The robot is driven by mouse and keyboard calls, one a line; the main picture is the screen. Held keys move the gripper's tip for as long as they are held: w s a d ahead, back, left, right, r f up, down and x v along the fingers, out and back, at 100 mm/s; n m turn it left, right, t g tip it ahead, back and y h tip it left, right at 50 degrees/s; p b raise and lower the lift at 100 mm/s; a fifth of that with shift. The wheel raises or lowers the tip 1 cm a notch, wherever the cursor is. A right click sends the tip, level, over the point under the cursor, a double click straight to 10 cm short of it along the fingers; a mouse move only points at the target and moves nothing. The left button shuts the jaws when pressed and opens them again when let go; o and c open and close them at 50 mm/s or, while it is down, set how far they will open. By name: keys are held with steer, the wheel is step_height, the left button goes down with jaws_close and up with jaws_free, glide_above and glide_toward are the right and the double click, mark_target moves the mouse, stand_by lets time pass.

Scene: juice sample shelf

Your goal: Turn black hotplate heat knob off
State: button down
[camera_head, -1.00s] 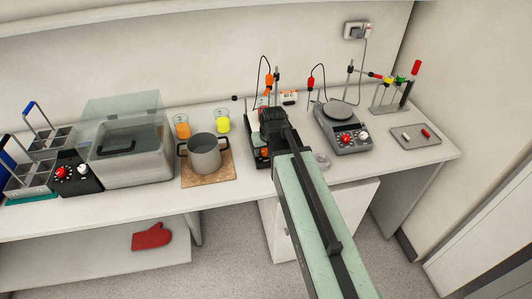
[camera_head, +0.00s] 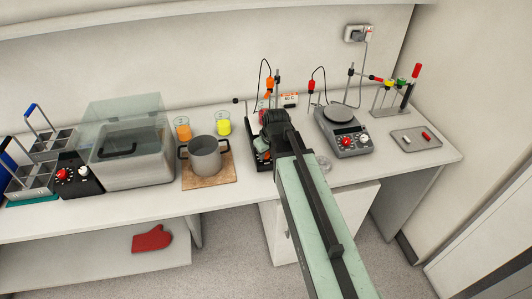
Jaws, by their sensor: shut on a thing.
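The black hotplate (camera_head: 256,160) stands on the bench right of the pot, mostly covered by my arm. A small red-orange spot (camera_head: 265,155) shows on its front, beside my gripper. My gripper (camera_head: 264,144) is at the front of this hotplate, turned away from the camera, and its fingertips are largely hidden. It is shut on what appears to be the heat knob. The knob's pointer and setting cannot be seen.
A grey hotplate (camera_head: 355,146) with a red and a white knob stands to the right. A pot (camera_head: 206,156) on a board and two beakers are to the left. A glass dish (camera_head: 323,163) lies close to my arm's right side.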

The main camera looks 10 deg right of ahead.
steer(key=shift+n, duration=1.1)
steer(key=c, duration=1.1)
jaws_free()
steer(key=shift+o, duration=0.2)
steer(key=shift+r, duration=0.1)
steer(key=p+v, duration=0.7)
steer(key=shift+r, duration=0.3)
steer(key=shift+s+d, duration=0.1)
steer(key=shift+d, duration=0.05)
